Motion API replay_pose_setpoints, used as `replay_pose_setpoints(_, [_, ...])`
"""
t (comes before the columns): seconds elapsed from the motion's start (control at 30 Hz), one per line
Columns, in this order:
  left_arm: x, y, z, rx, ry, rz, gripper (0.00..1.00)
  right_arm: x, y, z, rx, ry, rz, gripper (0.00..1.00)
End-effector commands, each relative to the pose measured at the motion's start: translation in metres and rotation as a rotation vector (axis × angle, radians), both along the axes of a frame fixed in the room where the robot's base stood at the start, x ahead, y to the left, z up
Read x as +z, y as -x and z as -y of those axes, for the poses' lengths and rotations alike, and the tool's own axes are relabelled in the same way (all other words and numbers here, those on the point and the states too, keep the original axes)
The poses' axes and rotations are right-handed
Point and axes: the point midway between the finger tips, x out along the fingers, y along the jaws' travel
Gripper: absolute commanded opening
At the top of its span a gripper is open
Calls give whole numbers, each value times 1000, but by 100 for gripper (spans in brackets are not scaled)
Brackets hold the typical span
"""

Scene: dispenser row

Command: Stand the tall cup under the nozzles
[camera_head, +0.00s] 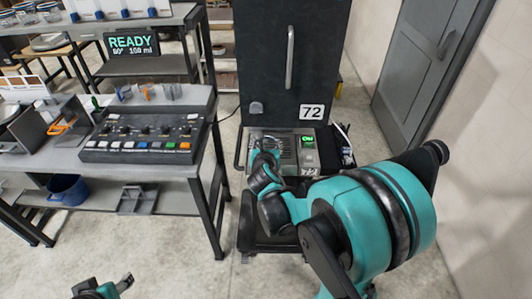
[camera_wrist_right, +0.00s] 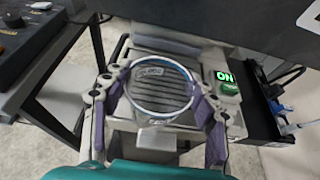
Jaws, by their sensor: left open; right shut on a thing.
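My right gripper (camera_wrist_right: 155,98) is shut around a clear cup with a blue-tinted rim (camera_wrist_right: 160,90), one finger on each side. In the wrist view I look down into the cup's mouth, and a slatted grille (camera_wrist_right: 145,68) shows through it. Whether its base touches the grille cannot be told. In the head view my right arm reaches to the front of a dark dispenser cabinet (camera_head: 288,70) marked 72; the cup is not clearly visible there. No nozzles can be made out. My left gripper (camera_head: 104,287) is open and empty at the bottom left.
A green ON light (camera_head: 308,139) glows beside the grille. A READY display (camera_head: 131,44) stands behind. A black side tray (camera_wrist_right: 268,110) is right of the grille.

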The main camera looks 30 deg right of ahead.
Motion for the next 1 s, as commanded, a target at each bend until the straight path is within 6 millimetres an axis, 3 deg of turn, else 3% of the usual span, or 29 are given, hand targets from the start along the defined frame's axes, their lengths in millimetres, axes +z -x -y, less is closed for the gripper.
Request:
replay_pose_setpoints(0.63, [-6,0,0,0,0,0,51,-5,-68,42,0,0,1,38])
replay_pose_setpoints(0.8, [-21,0,0,0,0,0,51,-22,-67,41,0,0,1,38])
replay_pose_setpoints(1.0, [-24,0,0,0,0,0,51,-25,-66,41,0,0,0,38])
